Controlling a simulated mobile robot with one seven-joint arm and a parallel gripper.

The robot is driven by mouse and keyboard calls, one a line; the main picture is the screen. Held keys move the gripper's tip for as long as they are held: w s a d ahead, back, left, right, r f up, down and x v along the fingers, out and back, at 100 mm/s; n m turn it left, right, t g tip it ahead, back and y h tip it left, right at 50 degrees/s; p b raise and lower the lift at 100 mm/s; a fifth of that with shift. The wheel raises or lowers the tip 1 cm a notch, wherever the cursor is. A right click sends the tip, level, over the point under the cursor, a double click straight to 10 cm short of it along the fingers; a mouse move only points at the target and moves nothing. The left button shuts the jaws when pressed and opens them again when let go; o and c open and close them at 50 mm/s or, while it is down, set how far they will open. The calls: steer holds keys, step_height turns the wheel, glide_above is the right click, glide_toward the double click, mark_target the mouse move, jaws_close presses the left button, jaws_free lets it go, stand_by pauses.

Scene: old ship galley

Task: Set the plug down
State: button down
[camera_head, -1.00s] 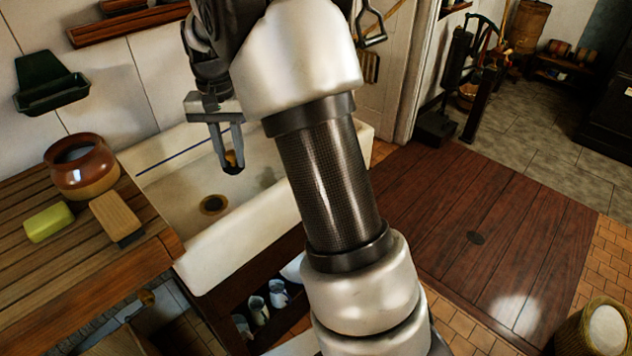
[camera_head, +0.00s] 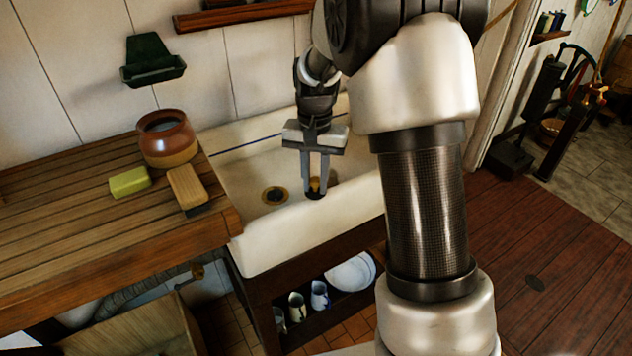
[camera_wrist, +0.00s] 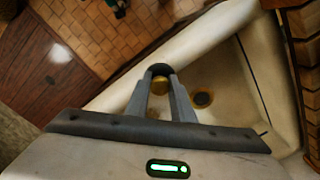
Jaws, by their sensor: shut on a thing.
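The plug (camera_head: 315,185) is small, with a brassy upper part and a dark base. My gripper (camera_head: 315,190) is shut on it, and the plug sits between the fingertips. The wrist view shows the plug (camera_wrist: 160,80) at the tips of my gripper (camera_wrist: 159,84). In the head view it appears over the white sink (camera_head: 290,238), to the right of the drain hole (camera_head: 275,196). I cannot tell the plug's exact height above the sink floor.
The wooden counter (camera_head: 80,215) left of the sink bears a brown pot (camera_head: 167,140), a green soap bar (camera_head: 129,182) and a wooden brush (camera_head: 187,187). Jugs (camera_head: 319,294) and a white dish (camera_head: 351,271) stand on the shelf below. The counter's front is clear.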

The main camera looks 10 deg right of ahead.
steer(key=shift+f, duration=0.2)
steer(key=shift+f, duration=0.1)
steer(key=c, duration=1.5)
jaws_free()
steer(key=shift+c, duration=0.2)
